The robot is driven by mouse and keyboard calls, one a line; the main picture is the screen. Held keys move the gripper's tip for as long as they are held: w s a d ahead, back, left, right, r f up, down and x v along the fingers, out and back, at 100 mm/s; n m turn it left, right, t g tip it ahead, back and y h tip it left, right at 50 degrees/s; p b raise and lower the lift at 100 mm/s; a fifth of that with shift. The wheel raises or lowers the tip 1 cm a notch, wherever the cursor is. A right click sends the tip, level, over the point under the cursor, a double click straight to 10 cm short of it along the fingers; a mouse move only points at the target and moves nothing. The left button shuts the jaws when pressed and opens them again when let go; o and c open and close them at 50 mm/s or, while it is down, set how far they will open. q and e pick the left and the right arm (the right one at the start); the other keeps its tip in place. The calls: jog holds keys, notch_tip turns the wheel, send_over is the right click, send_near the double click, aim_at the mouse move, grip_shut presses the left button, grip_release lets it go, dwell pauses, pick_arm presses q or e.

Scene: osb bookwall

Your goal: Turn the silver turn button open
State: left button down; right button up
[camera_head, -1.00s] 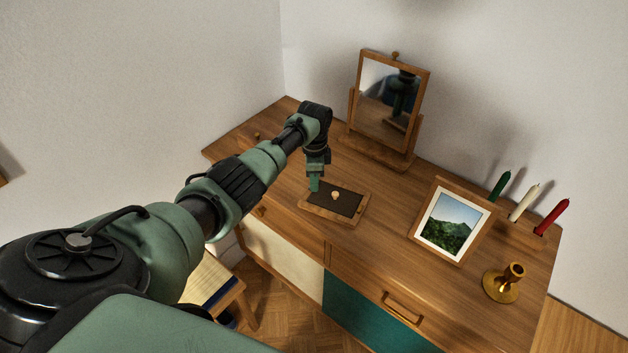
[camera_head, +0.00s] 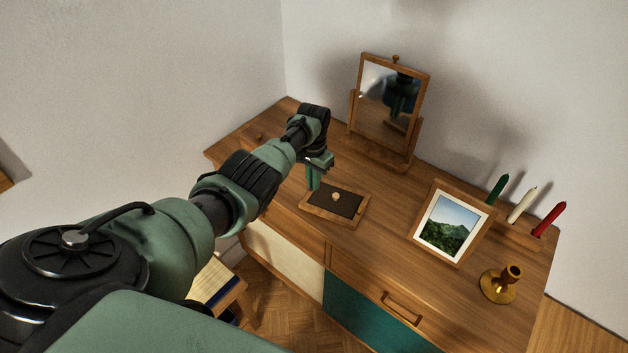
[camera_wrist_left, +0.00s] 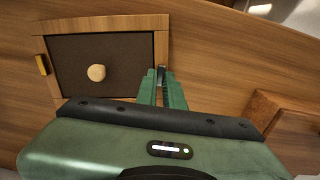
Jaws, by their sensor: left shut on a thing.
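A flat wooden frame (camera_head: 338,221) with a dark panel (camera_head: 348,206) and a round pale knob (camera_head: 335,196) lies on the dresser top. In the left wrist view the frame (camera_wrist_left: 100,23) and knob (camera_wrist_left: 96,72) show from above. My left gripper (camera_head: 314,187) points down at the frame's left edge. In the left wrist view its green fingers (camera_wrist_left: 161,76) are closed around the silver turn button (camera_wrist_left: 162,69) at the frame's right edge. Only a small bit of the button shows between the fingertips; its angle is hard to tell. A brass-coloured piece (camera_wrist_left: 42,65) sits on the opposite edge.
A tilting mirror (camera_head: 388,105) stands behind on the dresser (camera_head: 370,246). A landscape picture (camera_head: 452,224), a brass candle holder (camera_head: 501,285) and green, white and red candles (camera_head: 521,205) stand to the right. The dresser top between frame and picture is clear.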

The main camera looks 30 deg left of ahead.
pick_arm(q)
jog(key=shift+a+n, duration=0.1)
jog(key=shift+n, duration=0.7)
jog(key=c, duration=1.5)
grip_release()
jog(key=shift+r+p, duration=0.35)
jog(key=shift+r, duration=0.2)
notch_tip(320, 180, up, 7)
jog(key=shift+f+p, duration=0.1)
jog(key=shift+p, duration=0.25)
jog(key=shift+s+f, duration=0.1)
